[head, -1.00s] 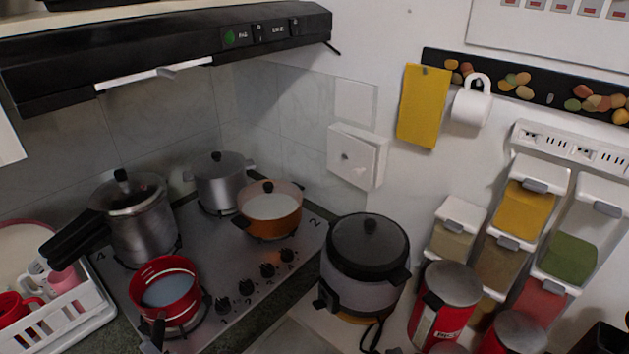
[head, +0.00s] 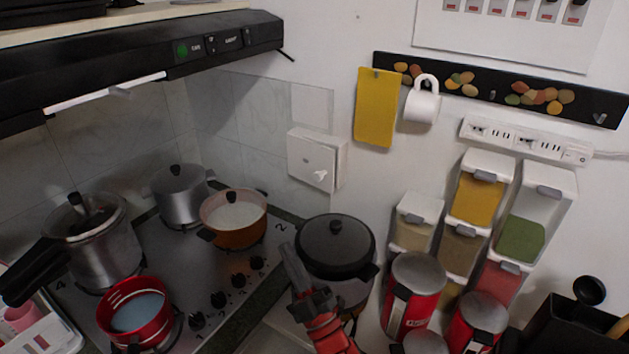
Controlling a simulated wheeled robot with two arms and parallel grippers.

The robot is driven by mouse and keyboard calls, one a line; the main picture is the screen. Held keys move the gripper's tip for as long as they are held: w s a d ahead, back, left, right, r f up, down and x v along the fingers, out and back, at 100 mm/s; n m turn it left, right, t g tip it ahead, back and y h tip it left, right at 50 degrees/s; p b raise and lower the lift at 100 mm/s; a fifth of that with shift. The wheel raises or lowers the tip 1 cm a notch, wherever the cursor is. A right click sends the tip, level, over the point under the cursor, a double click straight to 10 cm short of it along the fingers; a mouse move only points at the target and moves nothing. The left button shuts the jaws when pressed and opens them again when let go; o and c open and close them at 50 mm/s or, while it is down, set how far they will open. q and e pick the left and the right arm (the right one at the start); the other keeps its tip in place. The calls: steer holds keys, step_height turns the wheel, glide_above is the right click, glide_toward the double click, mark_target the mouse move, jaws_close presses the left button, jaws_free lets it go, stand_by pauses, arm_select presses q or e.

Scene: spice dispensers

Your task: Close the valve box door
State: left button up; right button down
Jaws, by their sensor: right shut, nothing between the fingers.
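The valve box (head: 340,166) is a small white box on the tiled wall near the corner, behind the stove. Its square door (head: 305,152) faces me, with a small dark spot and a pale knob or latch (head: 320,175) at its lower right. I cannot tell if the door is fully flush or slightly ajar. My right gripper (head: 289,258) comes up from the bottom, shut and empty, in front of the black-lidded cooker. It is below the valve box and apart from it in the picture. My left gripper is not in view.
A black-lidded cooker (head: 336,244) stands below the box. The stove (head: 206,268) at left holds several pots, including an orange pan (head: 238,236). Red canisters (head: 415,299) and spice dispensers (head: 480,203) fill the right.

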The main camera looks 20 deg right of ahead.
steer(key=w+d+n+g+h+p, duration=0.1)
steer(key=w+d+g+h, duration=0.1)
steer(key=h, duration=0.1)
steer(key=w+d+r+g+h+p, duration=0.1)
steer(key=w+d+g+h, duration=0.1)
steer(key=h, duration=0.2)
steer(key=w+d+r+n+g+h, duration=0.1)
steer(key=w+d+g+h, duration=0.1)
steer(key=h, duration=0.1)
steer(key=shift+w+d+r+n+g+h+p, duration=0.1)
steer(key=shift+w+d+n+g+h+p, duration=0.05)
steer(key=shift+d+n+g+h+p, duration=0.2)
steer(key=shift+w+d, duration=0.1)
steer(key=w+b, duration=0.1)
steer(key=b, duration=0.1)
steer(key=w+b, duration=0.1)
steer(key=b, duration=0.1)
steer(key=shift+d+f+b, duration=0.1)
steer(key=shift+f+b, duration=0.25)
steer(key=shift+f, duration=0.05)
steer(key=w+d+p, duration=0.4)
steer(key=w+p, duration=0.2)
steer(key=w, duration=0.4)
steer(key=shift+d+r, duration=0.2)
steer(key=shift+r, duration=0.1)
